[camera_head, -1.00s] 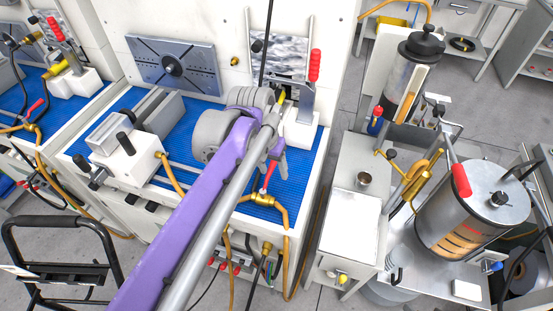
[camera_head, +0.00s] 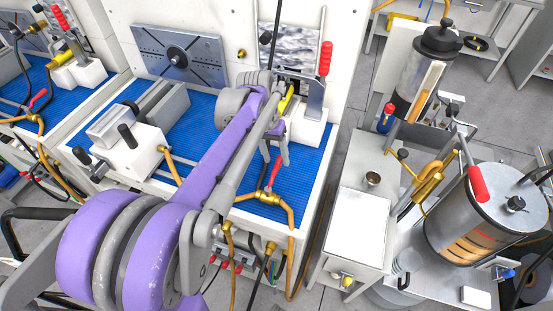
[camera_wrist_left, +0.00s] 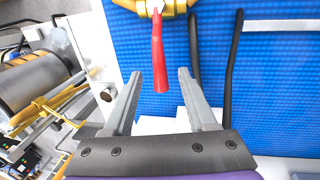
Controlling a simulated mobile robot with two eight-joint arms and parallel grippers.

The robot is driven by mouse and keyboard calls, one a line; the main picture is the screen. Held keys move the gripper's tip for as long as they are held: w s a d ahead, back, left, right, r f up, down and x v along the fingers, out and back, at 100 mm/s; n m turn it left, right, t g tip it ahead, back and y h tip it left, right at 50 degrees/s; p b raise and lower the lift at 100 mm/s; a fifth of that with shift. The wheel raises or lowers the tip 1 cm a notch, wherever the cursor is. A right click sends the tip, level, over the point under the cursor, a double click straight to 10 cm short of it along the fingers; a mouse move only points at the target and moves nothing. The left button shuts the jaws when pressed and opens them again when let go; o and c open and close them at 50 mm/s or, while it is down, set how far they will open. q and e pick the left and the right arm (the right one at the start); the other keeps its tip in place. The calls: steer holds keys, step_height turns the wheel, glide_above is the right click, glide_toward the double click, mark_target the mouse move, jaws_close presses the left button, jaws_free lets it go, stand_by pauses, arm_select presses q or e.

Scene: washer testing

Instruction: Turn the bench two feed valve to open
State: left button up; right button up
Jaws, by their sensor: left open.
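The feed valve on the nearer bench has a brass body (camera_head: 267,197) and a red lever (camera_head: 275,172). My left gripper (camera_head: 275,158) is open just above and behind this lever in the head view. In the left wrist view the red lever (camera_wrist_left: 158,62) hangs down from the brass body (camera_wrist_left: 150,6). Its free end shows between the two spread fingers of my left gripper (camera_wrist_left: 160,75). I cannot tell whether the fingers are level with it in depth; no contact shows. My right gripper is not in view.
The blue mat (camera_head: 210,125) carries a grey vise (camera_head: 130,125) on the left. Orange hose (camera_head: 291,235) runs from the valve down the bench front. Another bench with a red-levered valve (camera_head: 38,98) stands left.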

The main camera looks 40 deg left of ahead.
arm_select(q)
steer(key=shift+d+f, duration=0.15)
steer(key=shift+f, duration=0.55)
jaws_close()
stand_by(1.0)
